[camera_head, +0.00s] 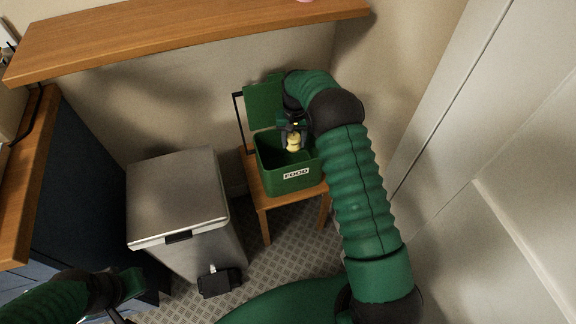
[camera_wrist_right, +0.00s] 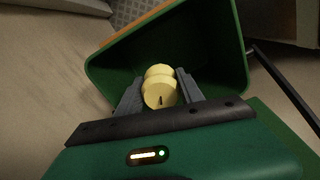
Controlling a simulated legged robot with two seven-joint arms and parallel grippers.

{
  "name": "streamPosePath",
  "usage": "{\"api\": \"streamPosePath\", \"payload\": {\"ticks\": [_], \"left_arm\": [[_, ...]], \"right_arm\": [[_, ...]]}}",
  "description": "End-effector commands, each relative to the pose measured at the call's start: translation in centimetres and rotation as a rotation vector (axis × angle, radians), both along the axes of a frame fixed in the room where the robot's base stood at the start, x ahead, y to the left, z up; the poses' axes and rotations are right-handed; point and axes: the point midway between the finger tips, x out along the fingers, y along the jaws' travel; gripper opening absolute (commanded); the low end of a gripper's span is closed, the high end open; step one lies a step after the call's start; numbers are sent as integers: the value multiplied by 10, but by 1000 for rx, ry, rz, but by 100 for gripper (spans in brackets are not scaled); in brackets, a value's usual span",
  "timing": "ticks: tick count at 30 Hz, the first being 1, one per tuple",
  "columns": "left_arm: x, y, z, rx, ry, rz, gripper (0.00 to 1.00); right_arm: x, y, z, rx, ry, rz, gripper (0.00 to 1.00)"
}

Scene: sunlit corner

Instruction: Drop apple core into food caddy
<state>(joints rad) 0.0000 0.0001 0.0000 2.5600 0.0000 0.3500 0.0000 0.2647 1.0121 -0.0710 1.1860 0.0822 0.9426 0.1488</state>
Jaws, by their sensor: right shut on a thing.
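A green food caddy (camera_head: 287,181) labelled FOOD stands on a small wooden stool, its lid open and tilted back. My right gripper (camera_head: 292,138) is over the caddy's opening, shut on the pale yellow apple core (camera_head: 294,145). In the right wrist view, the apple core (camera_wrist_right: 160,87) sits between the two grey fingers of my right gripper (camera_wrist_right: 159,92), with the open inside of the caddy (camera_wrist_right: 205,55) behind it. My left gripper is only partly seen at the lower left of the head view (camera_head: 115,312); its jaws are unclear.
A steel pedal bin (camera_head: 178,195) stands left of the wooden stool (camera_head: 265,205). A wooden shelf (camera_head: 190,35) runs above along the wall. The caddy's black handle (camera_head: 241,122) stands up at its left. A pale panelled door or cupboard is at the right.

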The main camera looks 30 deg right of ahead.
Motion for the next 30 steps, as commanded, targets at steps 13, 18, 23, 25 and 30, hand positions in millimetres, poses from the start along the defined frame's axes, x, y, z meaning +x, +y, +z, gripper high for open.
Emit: {"api": "streamPosePath", "payload": {"ticks": [13,18,23,25,30], "left_arm": [[0,0,-4,0,0,0,0],[0,0,-4,0,0,0,0],[0,0,-4,0,0,0,0],[0,0,-3,0,0,0,0],[0,0,6,0,0,0,0]], "right_arm": [[0,0,-5,0,0,0,63],[0,0,-5,0,0,0,70],[0,0,-5,0,0,0,70],[0,0,-1,0,-1,0,70],[1,-1,33,-1,-3,0,70]]}}
